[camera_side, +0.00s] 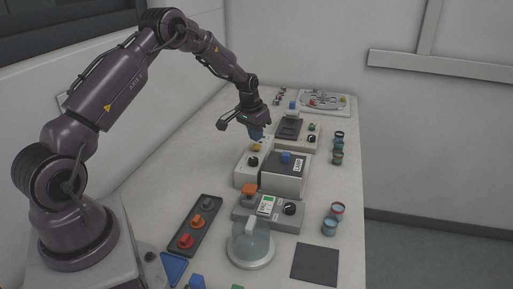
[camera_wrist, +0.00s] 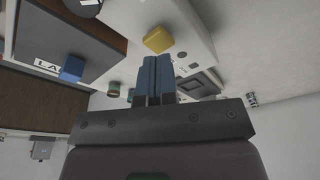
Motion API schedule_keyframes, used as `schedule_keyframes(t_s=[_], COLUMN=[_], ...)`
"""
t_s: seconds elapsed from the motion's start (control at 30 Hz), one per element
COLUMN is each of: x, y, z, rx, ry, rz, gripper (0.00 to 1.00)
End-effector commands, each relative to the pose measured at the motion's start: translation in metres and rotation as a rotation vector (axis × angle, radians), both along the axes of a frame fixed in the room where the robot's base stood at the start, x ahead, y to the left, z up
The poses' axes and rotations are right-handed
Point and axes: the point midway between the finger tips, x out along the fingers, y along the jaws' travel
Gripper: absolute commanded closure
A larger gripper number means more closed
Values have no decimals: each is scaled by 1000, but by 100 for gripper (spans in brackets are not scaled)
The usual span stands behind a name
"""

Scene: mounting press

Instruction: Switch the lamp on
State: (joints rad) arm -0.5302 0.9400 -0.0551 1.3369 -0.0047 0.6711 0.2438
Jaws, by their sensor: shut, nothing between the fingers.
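A dark-topped box (camera_side: 282,183) with a label that seems to read LAMP stands mid-bench in the side view. A blue knob or switch (camera_side: 286,158) sits on it. In the wrist view the box (camera_wrist: 95,35) is at the left, with part of its label and the blue knob (camera_wrist: 72,69) showing. Its lever position cannot be told. My gripper (camera_side: 256,136) is shut and empty, its blue fingers pointing down above and behind-left of the box. In the wrist view the gripper fingertips (camera_wrist: 155,62) lie just below a yellow button (camera_wrist: 158,40), apart from the blue knob.
A white box (camera_side: 249,170) with a black knob and the yellow button stands left of the lamp box. A grey unit (camera_side: 268,214) with an orange knob is in front. A glass-domed thing (camera_side: 250,243) is nearer. Several jars (camera_side: 337,150) line the right.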

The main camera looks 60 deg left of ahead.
Motion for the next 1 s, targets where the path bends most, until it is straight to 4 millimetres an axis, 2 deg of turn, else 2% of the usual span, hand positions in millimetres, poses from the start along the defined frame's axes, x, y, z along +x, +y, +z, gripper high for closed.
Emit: schedule_keyframes(t_s=[0.43, 1.0], x=[0, 0], y=[0, 0], z=[-1, -20], rx=[0, 0], ry=[0, 0], rz=[0, 0], gripper=[100, 100])
